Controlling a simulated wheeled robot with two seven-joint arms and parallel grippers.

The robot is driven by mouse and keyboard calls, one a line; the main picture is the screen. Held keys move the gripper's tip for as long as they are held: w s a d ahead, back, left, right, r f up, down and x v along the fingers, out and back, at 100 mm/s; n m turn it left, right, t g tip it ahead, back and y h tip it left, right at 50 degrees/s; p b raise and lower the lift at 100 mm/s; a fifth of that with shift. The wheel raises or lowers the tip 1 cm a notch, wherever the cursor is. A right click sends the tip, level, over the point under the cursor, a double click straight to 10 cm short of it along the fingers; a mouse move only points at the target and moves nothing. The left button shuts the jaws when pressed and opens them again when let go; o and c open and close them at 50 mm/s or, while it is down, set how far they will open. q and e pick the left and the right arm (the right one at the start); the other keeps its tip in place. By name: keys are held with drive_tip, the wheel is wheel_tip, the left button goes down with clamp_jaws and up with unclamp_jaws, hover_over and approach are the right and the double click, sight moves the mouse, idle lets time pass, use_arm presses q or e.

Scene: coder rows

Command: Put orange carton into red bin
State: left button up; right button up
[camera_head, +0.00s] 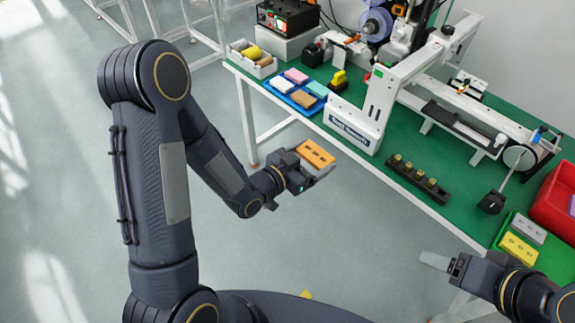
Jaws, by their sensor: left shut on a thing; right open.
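The orange carton (316,153) is a small flat block with dark marks on its top. My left gripper (312,168) is shut on it and holds it in front of the table's front edge, over the floor. The red bin (556,203) stands on the table at the right edge of the picture and is partly cut off. The carton is far to the left of the bin. My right gripper (437,262) is at the lower right, below the bin and in front of the table. It is open and empty.
The green table (398,202) holds a blue tray (307,101) with several coloured blocks, a white coder machine (357,122), a black rack (418,180) with brass pieces, and a green tray (512,262) with grey and yellow blocks.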

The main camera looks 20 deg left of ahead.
use_arm(q)
drive_tip(key=shift+w+d+r+m+g+h, duration=0.15)
drive_tip(key=shift+d+r+m+h, duration=0.15)
drive_tip(key=shift+d, duration=0.2)
drive_tip(key=shift+w+d+r+m+g+h, duration=0.15)
drive_tip(key=shift+d+r+m+h, duration=0.05)
drive_tip(key=shift+d+r+h, duration=0.25)
drive_tip(key=shift+d, duration=0.25)
drive_tip(key=shift+r, duration=0.1)
use_arm(e)
drive_tip(key=w+a+r+n+g, duration=0.2)
drive_tip(key=w+r+n, duration=0.2)
drive_tip(key=w+r, duration=0.3)
drive_tip(key=n+g+h, duration=0.4)
drive_tip(key=n, duration=0.4)
hover_over(329, 159)
drive_tip(key=f, duration=0.2)
wheel_tip(329, 159, down, 11)
drive_tip(key=shift+f, duration=0.15)
